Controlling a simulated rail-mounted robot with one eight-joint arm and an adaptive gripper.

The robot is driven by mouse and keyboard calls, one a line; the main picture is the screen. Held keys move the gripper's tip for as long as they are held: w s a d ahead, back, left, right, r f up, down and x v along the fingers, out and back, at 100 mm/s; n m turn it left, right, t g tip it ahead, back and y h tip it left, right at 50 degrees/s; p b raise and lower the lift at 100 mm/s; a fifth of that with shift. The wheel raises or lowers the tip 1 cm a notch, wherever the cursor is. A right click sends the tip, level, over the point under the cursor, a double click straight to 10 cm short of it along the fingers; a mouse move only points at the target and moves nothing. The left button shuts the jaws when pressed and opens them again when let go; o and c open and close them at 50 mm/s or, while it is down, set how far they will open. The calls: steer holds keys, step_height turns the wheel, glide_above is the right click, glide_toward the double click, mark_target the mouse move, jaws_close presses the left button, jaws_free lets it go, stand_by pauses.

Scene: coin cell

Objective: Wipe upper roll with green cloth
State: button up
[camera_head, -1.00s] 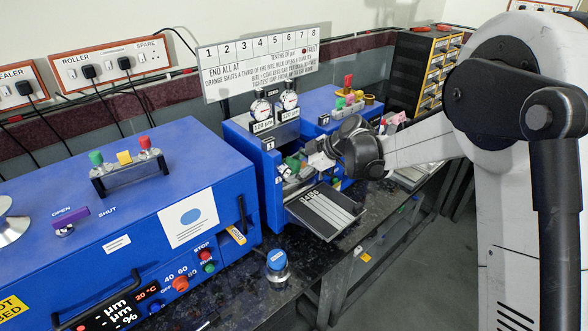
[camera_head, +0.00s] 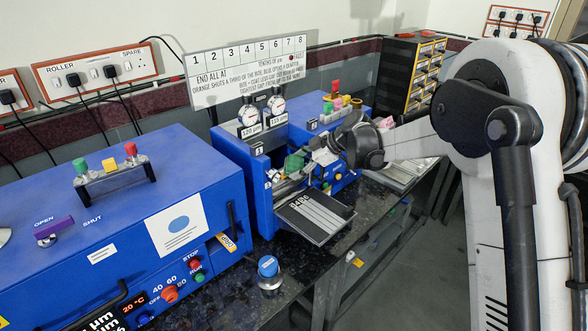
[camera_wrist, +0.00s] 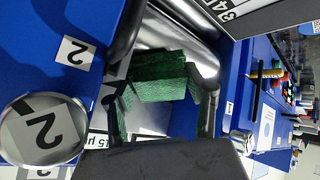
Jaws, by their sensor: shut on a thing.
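The green cloth (camera_wrist: 158,82) is a small folded pad held between the two fingers of my gripper (camera_wrist: 162,108). The gripper is shut on it. In the wrist view the cloth lies against or just over a shiny metal roll (camera_wrist: 186,42); whether it touches cannot be told. A second cylinder (camera_wrist: 126,32) shows beside it, partly cut off. Which of the two is the upper roll is not clear from this turned view. In the head view the cloth (camera_head: 293,163) is a green patch at the front opening of the blue roller machine (camera_head: 260,195), and the wrist hides part of the opening.
Two dial gauges (camera_head: 249,113) stand on top of the roller machine. A dark striped plate (camera_head: 316,214) juts out in front. A larger blue machine (camera_head: 110,220) is at the left, and a blue-capped jar (camera_head: 268,268) stands on the dark bench. A drawer cabinet (camera_head: 412,72) is behind.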

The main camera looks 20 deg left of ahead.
steer(key=shift+w+d, duration=0.35)
steer(key=shift+w, duration=0.1)
steer(key=shift+b, duration=0.3)
steer(key=shift+s+a+f, duration=0.2)
steer(key=shift+s+a, duration=0.05)
steer(key=shift+s, duration=0.2)
steer(key=shift+s+a+r+b, duration=0.1)
steer(key=shift+s+a+b, duration=0.15)
steer(key=shift+s, duration=0.2)
steer(key=shift+s+a+r+b, duration=0.1)
steer(key=shift+s+a+b, duration=0.15)
steer(key=shift+s, duration=0.2)
steer(key=shift+s+a+f+b, duration=0.1)
steer(key=shift+s+a+b, duration=0.15)
steer(key=shift+s+a, duration=0.5)
steer(key=shift+s+a+b, duration=0.2)
steer(key=shift+s+a, duration=0.2)
steer(key=shift+s, duration=0.5)
steer(key=shift+s+d+r+p, duration=0.25)
steer(key=shift+d+r+p, duration=0.15)
steer(key=shift+r, duration=0.45)
steer(key=shift+s+d+r+p, duration=0.2)
steer(key=shift+d+r+p, duration=0.25)
steer(key=shift+r, duration=0.45)
steer(key=shift+s+d+r+p, duration=0.25)
steer(key=shift+d+r+p, duration=0.15)
steer(key=shift+r, duration=0.45)
